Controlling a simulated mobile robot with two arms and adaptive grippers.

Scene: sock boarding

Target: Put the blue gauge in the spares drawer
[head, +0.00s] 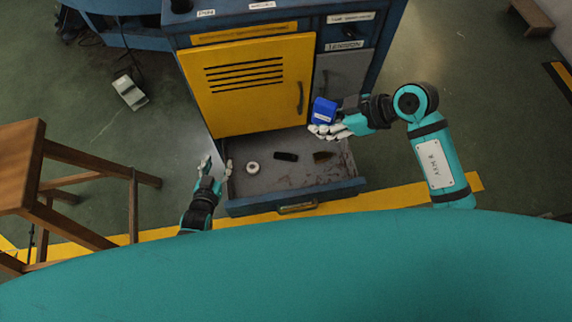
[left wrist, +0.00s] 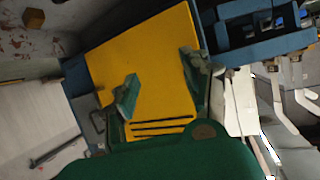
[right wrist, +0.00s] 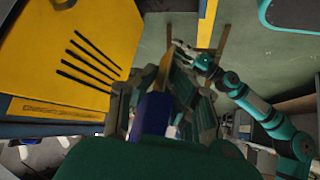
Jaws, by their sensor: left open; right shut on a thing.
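The blue gauge (head: 324,111) is a small blue block with a pale label. My right gripper (head: 323,130) is shut on it and holds it above the drawer's right rear part. Its blue side also shows between the fingers in the right wrist view (right wrist: 153,113). The spares drawer (head: 290,201) is pulled open below the yellow door, with a blue front and a grey floor. My left gripper (head: 216,166) is open and empty beside the drawer's left side; whether it touches the drawer is unclear.
In the drawer lie a white ring (head: 252,168), a dark bar (head: 286,156) and a brown piece (head: 323,156). The yellow cabinet door (head: 250,90) above is shut. A wooden stool (head: 90,165) stands at the left. The drawer's front middle is bare.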

